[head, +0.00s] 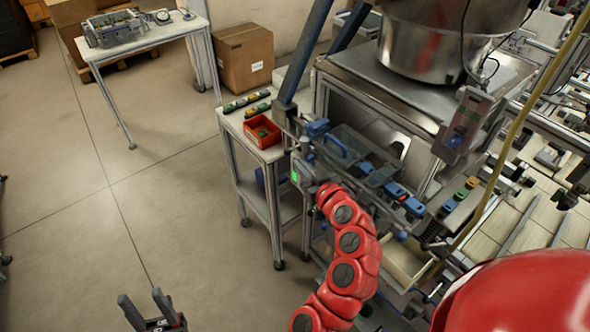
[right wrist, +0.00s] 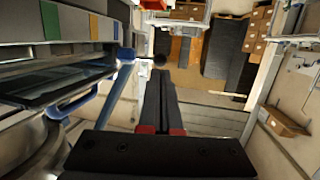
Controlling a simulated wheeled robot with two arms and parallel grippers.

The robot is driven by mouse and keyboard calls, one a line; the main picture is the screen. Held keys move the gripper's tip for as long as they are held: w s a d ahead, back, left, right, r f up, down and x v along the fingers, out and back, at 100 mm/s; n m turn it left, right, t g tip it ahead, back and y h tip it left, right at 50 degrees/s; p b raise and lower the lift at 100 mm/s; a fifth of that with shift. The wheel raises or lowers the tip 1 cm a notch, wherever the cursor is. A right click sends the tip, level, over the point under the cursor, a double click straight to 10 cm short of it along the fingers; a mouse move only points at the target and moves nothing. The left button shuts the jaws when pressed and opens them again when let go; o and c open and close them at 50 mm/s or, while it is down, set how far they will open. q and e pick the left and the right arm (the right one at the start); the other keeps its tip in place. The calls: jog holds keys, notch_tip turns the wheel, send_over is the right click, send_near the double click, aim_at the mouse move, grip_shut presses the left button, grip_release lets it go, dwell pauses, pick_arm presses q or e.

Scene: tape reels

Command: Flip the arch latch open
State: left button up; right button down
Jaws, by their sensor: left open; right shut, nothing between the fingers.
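A blue arch-shaped piece (head: 335,146), which looks like the arch latch, sits on the clear-covered feeder unit on the machine's front. In the right wrist view, a curved blue bar (right wrist: 88,103) runs along the left, beside the dark feeder edge. My right gripper (right wrist: 160,78) is shut and empty, its fingers pointing up the picture, to the right of the blue bar and apparently apart from it. In the head view my red right arm reaches the feeder front and its fingers are hard to make out. My left gripper (head: 148,306) is open and empty over the floor at the bottom.
A white side table (head: 236,128) with a red bin (head: 262,133) stands left of the feeder. A metal bowl (head: 430,45) sits on the machine above. Several blue and yellow blocks line the feeder's right.

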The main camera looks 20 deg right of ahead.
aim_at(290, 153)
jog(key=shift+r+p+x, duration=0.2)
jog(key=shift+p+x, duration=0.9)
jog(key=shift+p, duration=0.05)
jog(key=shift+w+a+f+p, duration=0.15)
jog(key=shift+w+p, duration=0.15)
jog(key=shift+w, duration=0.3)
jog(key=shift+w+f, duration=0.2)
jog(key=shift+w, duration=0.05)
